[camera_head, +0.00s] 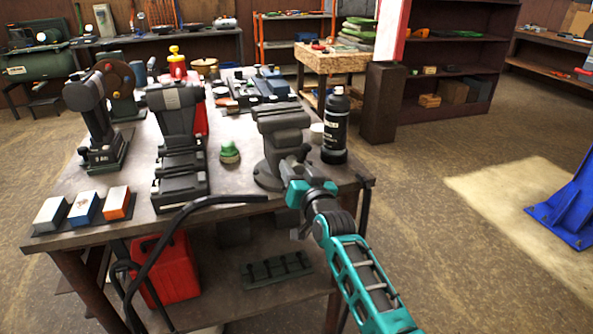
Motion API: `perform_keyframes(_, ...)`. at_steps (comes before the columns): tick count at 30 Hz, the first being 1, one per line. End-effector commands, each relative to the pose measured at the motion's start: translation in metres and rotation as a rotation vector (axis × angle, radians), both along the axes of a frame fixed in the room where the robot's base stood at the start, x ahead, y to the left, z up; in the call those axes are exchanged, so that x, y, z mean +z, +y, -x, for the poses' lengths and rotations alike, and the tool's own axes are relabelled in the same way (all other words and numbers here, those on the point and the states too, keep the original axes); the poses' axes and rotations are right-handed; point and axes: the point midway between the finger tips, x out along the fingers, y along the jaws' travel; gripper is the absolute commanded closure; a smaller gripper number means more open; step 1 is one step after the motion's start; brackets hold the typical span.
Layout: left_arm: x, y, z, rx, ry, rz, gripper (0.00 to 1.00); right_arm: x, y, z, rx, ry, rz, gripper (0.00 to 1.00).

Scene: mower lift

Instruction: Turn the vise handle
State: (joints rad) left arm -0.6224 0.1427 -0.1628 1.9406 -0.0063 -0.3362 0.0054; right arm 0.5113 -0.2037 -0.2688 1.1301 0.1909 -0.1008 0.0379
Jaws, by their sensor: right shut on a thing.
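The grey bench vise (279,140) stands on the front right part of the workbench. Its handle is at the front of the vise, largely hidden behind my right gripper (298,172). My right arm, teal, comes in from the lower right, and the gripper is shut at the front of the vise, on the handle. The fingertips and the handle are small and dark here, so the exact grip is hard to see. My left gripper is not in view.
A black spray can (335,128) stands close right of the vise, and a green-topped object (230,152) stands left of it. Dark bench machines fill the left of the workbench (240,190). A red canister (168,268) sits below. Open floor lies to the right.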

Motion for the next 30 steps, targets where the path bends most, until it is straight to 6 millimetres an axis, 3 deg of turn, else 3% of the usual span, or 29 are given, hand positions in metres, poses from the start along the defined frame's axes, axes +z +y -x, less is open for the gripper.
perform_keyframes(15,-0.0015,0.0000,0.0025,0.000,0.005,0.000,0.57,-0.0002,0.0001,0.0001,0.000,0.006,-0.020,0.88)
perform_keyframes(16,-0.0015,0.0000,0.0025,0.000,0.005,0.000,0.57,-0.0002,0.0001,0.0001,0.000,0.006,-0.020,0.56)
perform_keyframes(23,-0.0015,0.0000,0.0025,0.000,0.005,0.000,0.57,-0.0001,0.0000,0.0000,0.000,0.006,-0.019,0.34)
perform_keyframes(30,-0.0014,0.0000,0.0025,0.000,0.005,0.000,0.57,-0.0001,-0.0001,0.0000,0.000,0.006,-0.019,0.33)
